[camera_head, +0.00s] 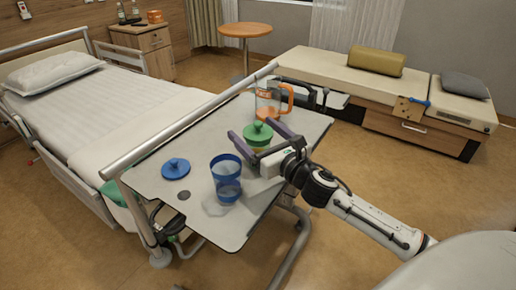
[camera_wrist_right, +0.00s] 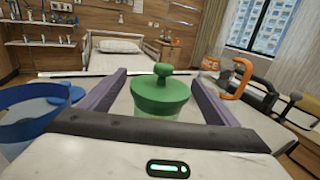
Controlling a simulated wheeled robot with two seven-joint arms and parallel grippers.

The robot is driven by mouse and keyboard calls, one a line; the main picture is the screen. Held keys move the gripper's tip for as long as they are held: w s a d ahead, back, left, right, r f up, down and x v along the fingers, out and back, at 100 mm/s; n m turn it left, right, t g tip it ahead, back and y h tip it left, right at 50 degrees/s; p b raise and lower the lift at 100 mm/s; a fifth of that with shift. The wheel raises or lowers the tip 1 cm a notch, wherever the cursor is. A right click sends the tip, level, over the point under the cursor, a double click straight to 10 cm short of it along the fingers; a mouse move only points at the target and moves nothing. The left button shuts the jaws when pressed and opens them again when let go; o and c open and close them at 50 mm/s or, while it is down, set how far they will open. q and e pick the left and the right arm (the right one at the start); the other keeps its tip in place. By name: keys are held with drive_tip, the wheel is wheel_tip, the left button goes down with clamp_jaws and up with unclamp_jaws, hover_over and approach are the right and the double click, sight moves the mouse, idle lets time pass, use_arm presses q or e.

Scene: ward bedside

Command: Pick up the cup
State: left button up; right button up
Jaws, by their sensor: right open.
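A cup with a green knobbed lid (camera_head: 258,133) stands on the overbed table (camera_head: 150,184). The lid shows large in the right wrist view (camera_wrist_right: 160,95). My right gripper (camera_head: 248,127) is open, with one purple finger on either side of this cup; whether they touch it I cannot tell. The cup's lower part is mostly hidden by the gripper. A blue cup (camera_head: 225,166) stands in front, left of my right gripper; part of it shows at the left of the right wrist view (camera_wrist_right: 30,120). My left gripper is not in view.
A clear jug with an orange handle (camera_head: 268,104) stands behind the green-lidded cup. A blue lid (camera_head: 176,168) lies at the table's left. A bed (camera_head: 110,85) with a metal rail borders the table's left side. The table's far right corner is clear.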

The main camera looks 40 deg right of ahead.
drive_tip(key=shift+w, duration=1.1)
drive_tip(key=c, duration=1.2)
